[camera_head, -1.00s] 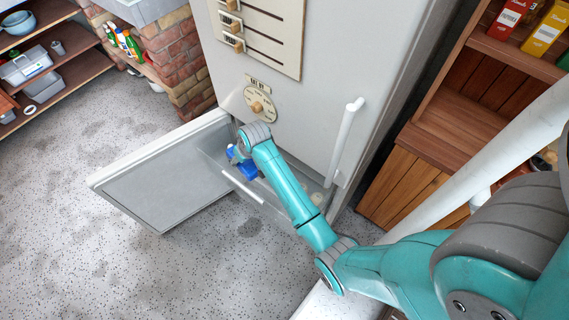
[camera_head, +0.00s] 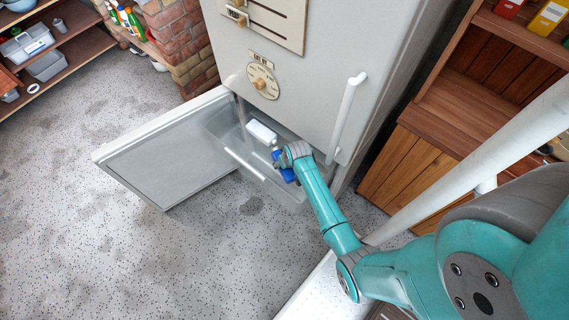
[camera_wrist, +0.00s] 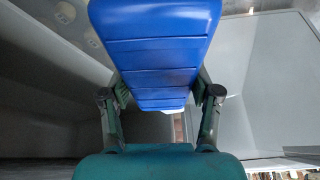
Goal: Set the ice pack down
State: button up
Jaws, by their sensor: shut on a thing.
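The blue ice pack (camera_wrist: 158,45) fills the top middle of the wrist view, with my gripper's two fingers (camera_wrist: 160,92) pressed against its sides. In the head view the ice pack (camera_head: 288,175) is a small blue patch by my gripper (camera_head: 284,165), mostly hidden by my wrist. Both are at the right part of the clear pull-out drawer (camera_head: 245,164) at the bottom of the white fridge (camera_head: 310,75). I cannot tell whether the pack touches the drawer floor.
A white box (camera_head: 262,131) sits at the back of the drawer, left of my gripper. The open lower fridge door (camera_head: 165,150) stands to the left. A wooden shelf unit (camera_head: 415,160) is close on the right. Floor in front is clear.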

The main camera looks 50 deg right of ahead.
jog(key=shift+f, duration=2.55)
jog(key=shift+f, duration=0.1)
jog(key=o, duration=1.4)
jog(key=shift+o, duration=0.2)
jog(key=v, duration=1.2)
